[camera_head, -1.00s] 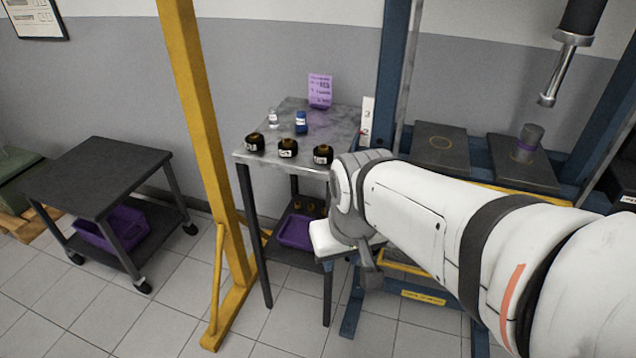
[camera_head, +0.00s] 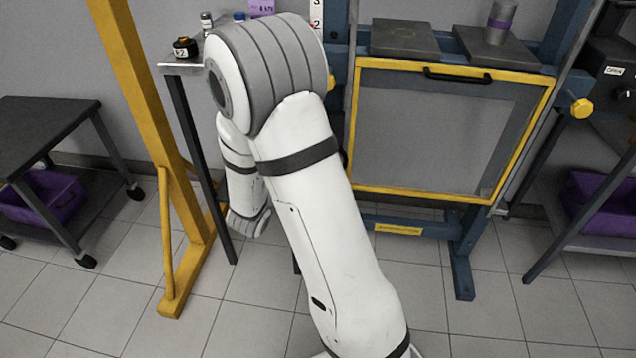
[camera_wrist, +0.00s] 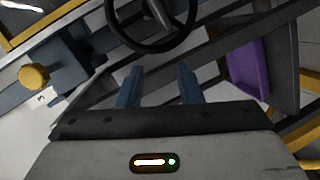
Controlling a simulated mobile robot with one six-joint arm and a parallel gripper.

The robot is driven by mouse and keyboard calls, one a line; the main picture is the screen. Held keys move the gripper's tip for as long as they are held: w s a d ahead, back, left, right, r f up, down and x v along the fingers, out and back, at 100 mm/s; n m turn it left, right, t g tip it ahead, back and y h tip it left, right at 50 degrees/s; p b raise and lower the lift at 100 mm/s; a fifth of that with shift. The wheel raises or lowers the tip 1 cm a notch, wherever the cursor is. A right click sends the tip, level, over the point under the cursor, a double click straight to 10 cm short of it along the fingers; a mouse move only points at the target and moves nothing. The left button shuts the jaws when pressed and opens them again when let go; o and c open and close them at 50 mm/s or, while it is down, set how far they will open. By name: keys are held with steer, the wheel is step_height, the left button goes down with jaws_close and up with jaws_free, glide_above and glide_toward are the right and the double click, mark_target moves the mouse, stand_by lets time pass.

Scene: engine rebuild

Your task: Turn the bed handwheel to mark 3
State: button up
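The handwheel, a dark ring with spokes, shows in the wrist view (camera_wrist: 152,46) at the top centre, cut off by the frame edge. My gripper (camera_wrist: 158,82) is open and empty, its two blue fingers apart just below the wheel's rim in the picture; no contact can be made out. In the head view I do not see the wheel or my gripper; my arm covers part of the press's left side. A white mark strip (camera_head: 317,14) with 3 and 2 stands on the left upright of the blue press. The bed's present mark cannot be read.
The press has a yellow-framed guard (camera_head: 352,130) and two dark plates (camera_head: 404,38) above it. A yellow knob (camera_wrist: 34,77) sits left of the wheel in the wrist view. A yellow post (camera_head: 140,90) and a dark cart (camera_head: 40,125) stand left. Floor is clear in front.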

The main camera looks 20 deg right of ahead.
step_height(320, 180, down, 4)
steer(key=s+d+n+g+h+b, duration=0.1)
steer(key=s+d+h+b, duration=0.1)
steer(key=s+h, duration=0.15)
steer(key=w+d+h+b, duration=0.1)
steer(key=w+d+b, duration=0.1)
steer(key=w+d, duration=0.2)
steer(key=d, duration=0.2)
steer(key=shift+w+d+n, duration=0.3)
steer(key=shift+d, duration=0.1)
steer(key=shift+c, duration=0.2)
jaws_close()
